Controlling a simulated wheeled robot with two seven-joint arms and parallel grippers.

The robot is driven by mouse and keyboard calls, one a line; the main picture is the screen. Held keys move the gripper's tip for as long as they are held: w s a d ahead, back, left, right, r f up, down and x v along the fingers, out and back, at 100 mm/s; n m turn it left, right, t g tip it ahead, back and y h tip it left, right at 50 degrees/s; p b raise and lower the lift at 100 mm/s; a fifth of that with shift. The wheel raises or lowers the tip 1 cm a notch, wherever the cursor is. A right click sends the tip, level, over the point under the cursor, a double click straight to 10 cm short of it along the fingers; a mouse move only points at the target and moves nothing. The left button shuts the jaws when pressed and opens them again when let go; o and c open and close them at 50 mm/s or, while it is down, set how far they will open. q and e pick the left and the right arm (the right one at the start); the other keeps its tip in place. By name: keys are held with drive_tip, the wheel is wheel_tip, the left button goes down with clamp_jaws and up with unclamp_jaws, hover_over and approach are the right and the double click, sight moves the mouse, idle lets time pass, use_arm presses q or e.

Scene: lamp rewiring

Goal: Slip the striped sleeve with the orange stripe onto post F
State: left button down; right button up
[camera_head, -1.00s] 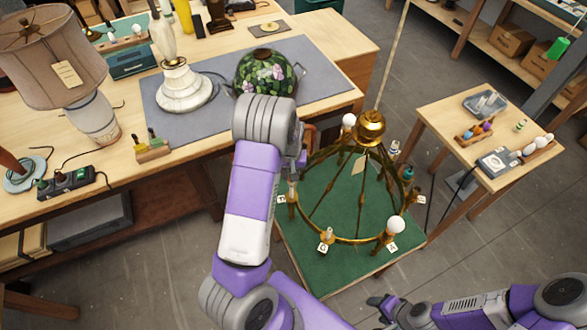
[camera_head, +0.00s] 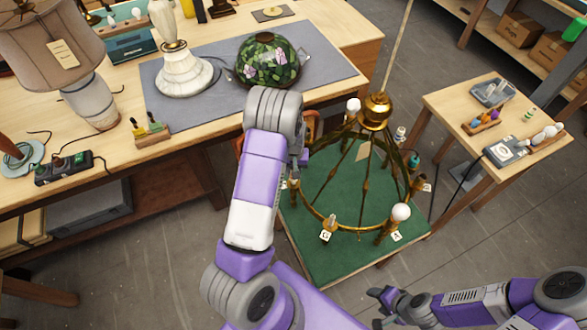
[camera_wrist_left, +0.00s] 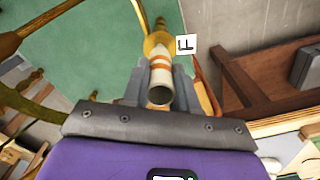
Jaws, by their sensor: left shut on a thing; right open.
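The white sleeve with orange stripes (camera_wrist_left: 160,78) is between the fingers of my left gripper (camera_wrist_left: 161,70) in the left wrist view, its open end facing the camera. My left gripper is shut on it. Beyond the sleeve, in line with it, is a brass cup (camera_wrist_left: 157,42) with the tag F (camera_wrist_left: 186,45) beside it. Post F itself is hidden, so I cannot tell how far the sleeve is around it. In the head view my left arm hides the sleeve beside the brass chandelier ring (camera_head: 350,229). My right gripper (camera_head: 382,302) is open and empty at the lower right.
The chandelier stands on a green mat (camera_head: 325,262), with white bulbs (camera_head: 400,212) and tagged arms around its ring. A side table (camera_head: 455,105) at the right holds a tray, several bulbs and a striped sleeve (camera_head: 528,115). The workbench with lamps (camera_head: 185,75) is behind.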

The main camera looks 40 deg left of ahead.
use_arm(q)
drive_tip(key=shift+f+b, duration=0.7)
drive_tip(key=shift+f, duration=0.35)
drive_tip(key=shift+f, duration=0.1)
idle(0.4)
drive_tip(key=c, duration=0.8)
unclamp_jaws()
wheel_tip(320, 180, up, 8)
drive_tip(key=shift+s+f+b, duration=0.1)
drive_tip(key=shift+f+b, duration=0.05)
drive_tip(key=shift+b, duration=0.15)
drive_tip(key=shift+d+f, duration=0.1)
